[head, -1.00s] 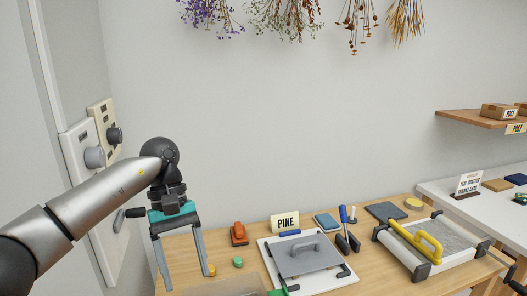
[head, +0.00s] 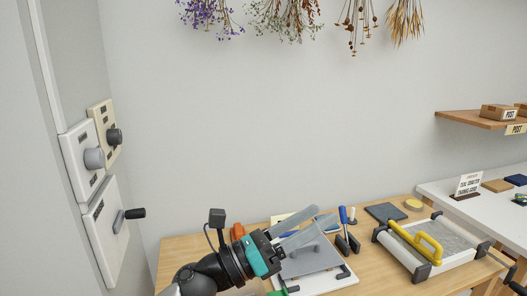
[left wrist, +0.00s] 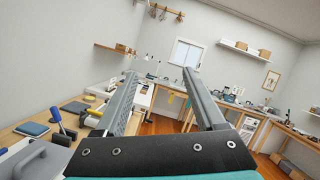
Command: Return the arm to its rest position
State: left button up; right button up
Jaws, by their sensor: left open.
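My left gripper (head: 307,229) is in the lower middle of the head view, in front of and above the wooden table. Its two pale fingers are apart and point to the upper right, with nothing between them. They cover part of the grey plate with a handle (head: 312,262) and the sign behind it. In the left wrist view the left gripper's fingers (left wrist: 160,95) spread wide with only the far room between them. My right gripper does not show in either view.
A wooden table (head: 190,250) holds a white frame with a yellow-handled tool (head: 428,246), a dark slab (head: 385,212) and blue-handled tools (head: 344,216). Wall panels with knobs (head: 94,158) and a lever (head: 134,214) are at left. A shelf (head: 470,119) is at right.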

pick_arm(q)
jog(key=w+a+f+n+t+y, duration=0.2)
jog(key=a+n+t+y, duration=0.35)
jog(key=n, duration=0.55)
jog(key=w+a+f+n+t+y, duration=0.2)
jog(key=a+n+t+y, duration=0.35)
jog(key=n, duration=0.45)
jog(key=s+a+f+n+g+y, duration=0.5)
jog(key=a+f+n+y, duration=0.35)
jog(key=f+n, duration=0.45)
jog(key=s+a+f+n+g, duration=0.2)
jog(key=s+f+n+g, duration=0.35)
jog(key=s, duration=0.55)
jog(key=s+a+f+n+g, duration=0.4)
jog(key=s+f, duration=0.3)
jog(key=s, duration=0.4)
jog(key=s+d+f+g, duration=0.1)
jog(key=s+f+g, duration=0.2)
jog(key=f, duration=2.1)
jog(key=s+a+f, duration=0.2)
jog(key=s+f, duration=1.1)
jog(key=s, duration=0.2)
jog(key=shift+a+m+g+y+b, duration=0.15)
jog(key=shift+m+g+y+b, duration=0.2)
jog(key=shift+m+b, duration=0.1)
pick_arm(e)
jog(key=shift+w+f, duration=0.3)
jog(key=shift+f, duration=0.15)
